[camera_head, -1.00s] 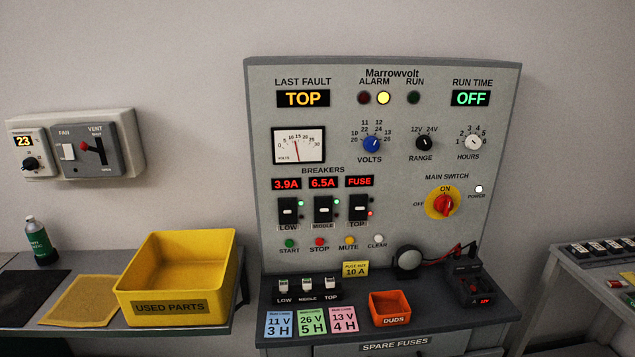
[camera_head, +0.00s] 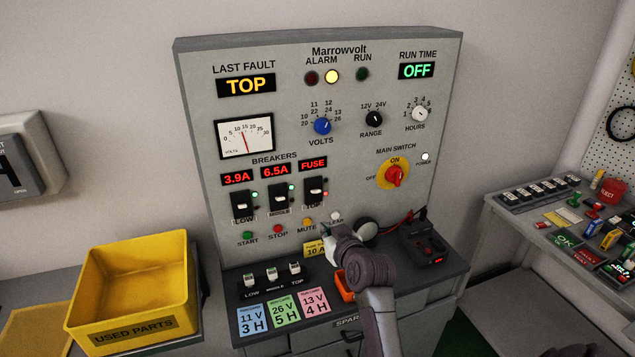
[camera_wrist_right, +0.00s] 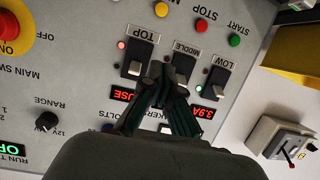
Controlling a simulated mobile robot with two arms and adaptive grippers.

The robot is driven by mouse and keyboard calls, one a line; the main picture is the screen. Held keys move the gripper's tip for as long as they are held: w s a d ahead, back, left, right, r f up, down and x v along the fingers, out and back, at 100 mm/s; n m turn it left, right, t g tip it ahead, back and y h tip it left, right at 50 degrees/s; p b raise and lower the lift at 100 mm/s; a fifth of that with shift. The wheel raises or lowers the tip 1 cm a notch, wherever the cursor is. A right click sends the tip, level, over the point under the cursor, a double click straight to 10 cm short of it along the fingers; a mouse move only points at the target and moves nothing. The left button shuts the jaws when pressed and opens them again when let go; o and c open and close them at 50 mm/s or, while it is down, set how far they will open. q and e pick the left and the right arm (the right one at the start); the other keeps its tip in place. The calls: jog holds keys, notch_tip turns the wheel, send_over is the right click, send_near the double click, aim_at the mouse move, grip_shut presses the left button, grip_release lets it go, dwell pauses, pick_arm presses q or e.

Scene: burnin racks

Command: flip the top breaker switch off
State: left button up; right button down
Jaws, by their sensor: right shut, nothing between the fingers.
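The top breaker switch (camera_head: 314,190) is the rightmost of three black breakers on the grey panel (camera_head: 215,150), under a red FUSE readout. In the right wrist view, which is turned upside down, the top breaker (camera_wrist_right: 139,57) has a pale lever and a lit red lamp beside it. My right gripper (camera_head: 325,231) is in front of the panel, below the top breaker in the head view. In the wrist view its fingers (camera_wrist_right: 170,78) are together and empty, overlapping the area between the top and middle breakers; contact cannot be told. My left gripper is out of view.
The middle breaker (camera_head: 280,199) and low breaker (camera_head: 241,206) stand to the left. A row of buttons, including the yellow MUTE button (camera_head: 307,222), lies below. The red main switch (camera_head: 397,175) is to the right. A yellow used-parts bin (camera_head: 130,250) stands at left.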

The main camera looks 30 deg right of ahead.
aim_at(313, 182)
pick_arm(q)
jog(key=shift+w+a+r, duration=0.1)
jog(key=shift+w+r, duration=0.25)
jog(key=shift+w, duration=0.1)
pick_arm(e)
notch_tip(313, 182, up, 6)
jog(key=w+d+m+t+h, duration=0.1)
jog(key=d, duration=0.1)
jog(key=shift+d, duration=0.4)
jog(key=shift+w, duration=0.1)
jog(key=p+x, duration=0.3)
jog(key=x, duration=0.7)
jog(key=shift+r, duration=0.15)
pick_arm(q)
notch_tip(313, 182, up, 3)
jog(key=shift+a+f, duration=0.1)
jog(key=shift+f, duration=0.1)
